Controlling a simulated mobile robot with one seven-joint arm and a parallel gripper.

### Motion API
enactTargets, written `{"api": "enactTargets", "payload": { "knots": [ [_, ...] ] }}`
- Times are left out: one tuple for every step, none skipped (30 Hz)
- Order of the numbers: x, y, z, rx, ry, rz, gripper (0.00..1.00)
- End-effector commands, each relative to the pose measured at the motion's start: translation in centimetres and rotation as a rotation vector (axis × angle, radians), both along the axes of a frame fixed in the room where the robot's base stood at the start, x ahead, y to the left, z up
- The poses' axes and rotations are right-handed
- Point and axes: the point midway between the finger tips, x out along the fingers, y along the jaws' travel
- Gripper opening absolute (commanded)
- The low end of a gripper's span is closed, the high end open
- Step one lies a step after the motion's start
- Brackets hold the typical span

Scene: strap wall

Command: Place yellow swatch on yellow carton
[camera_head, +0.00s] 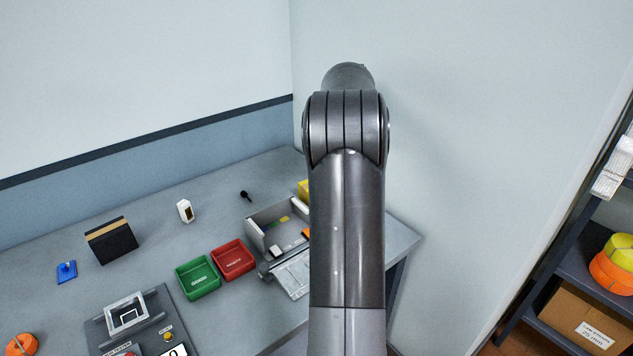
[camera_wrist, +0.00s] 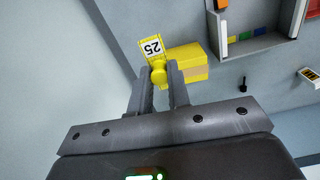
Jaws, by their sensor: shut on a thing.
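In the wrist view my gripper (camera_wrist: 160,72) is shut on the yellow swatch (camera_wrist: 158,74), gripping its rounded yellow part. A white face marked 25 with a yellow border shows beyond the fingertips. The yellow carton (camera_wrist: 192,69), with a tan band, is just beyond and to the right of the fingertips; the swatch overlaps its left edge in the picture. I cannot tell whether they touch. In the head view the yellow carton (camera_head: 304,187) shows only as a sliver beside my arm. My arm hides the gripper and swatch there.
A grey sorting tray (camera_head: 250,238) with coloured pieces stands near the carton. Red (camera_head: 233,260) and green (camera_head: 198,277) bins, a black box (camera_head: 111,244) and a white block (camera_head: 185,211) are on the table. A wall rises close behind. A shelf (camera_head: 575,250) stands at right.

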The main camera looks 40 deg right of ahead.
Motion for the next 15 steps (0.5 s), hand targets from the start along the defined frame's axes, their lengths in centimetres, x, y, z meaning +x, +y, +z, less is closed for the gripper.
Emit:
{"api": "enactTargets", "payload": {
  "knots": [
    [0.5,0.1,-0.3,0.002,0.001,0.005,0.0],
    [0.8,0.3,-0.5,0.002,0.001,0.006,0.0],
    [1.4,0.6,-0.9,0.002,0.001,0.008,0.0],
    [1.9,0.9,-1.3,0.003,0.001,0.008,0.0],
    [2.5,1.2,-1.7,0.003,0.002,0.008,0.0],
    [3.4,1.7,-2.3,0.002,0.001,0.01,0.0],
    [4.0,2.0,-2.7,0.002,0.001,0.009,0.0],
    [4.6,2.4,-3.2,0.003,0.002,0.008,0.0],
    [5.4,2.8,-3.7,0.003,0.002,0.009,0.0],
    [6.0,3.1,-4.1,0.003,0.002,0.008,0.0],
    [6.6,3.4,-4.5,0.002,0.001,0.007,0.0],
    [7.4,3.8,-5.0,0.002,0.001,0.008,0.0],
    [7.9,4.1,-5.4,0.002,0.001,0.007,0.0],
    [8.3,4.4,-5.7,0.002,0.001,0.006,0.0],
    [8.9,4.6,-6.0,0.001,0.0,0.005,0.0]
  ]
}}
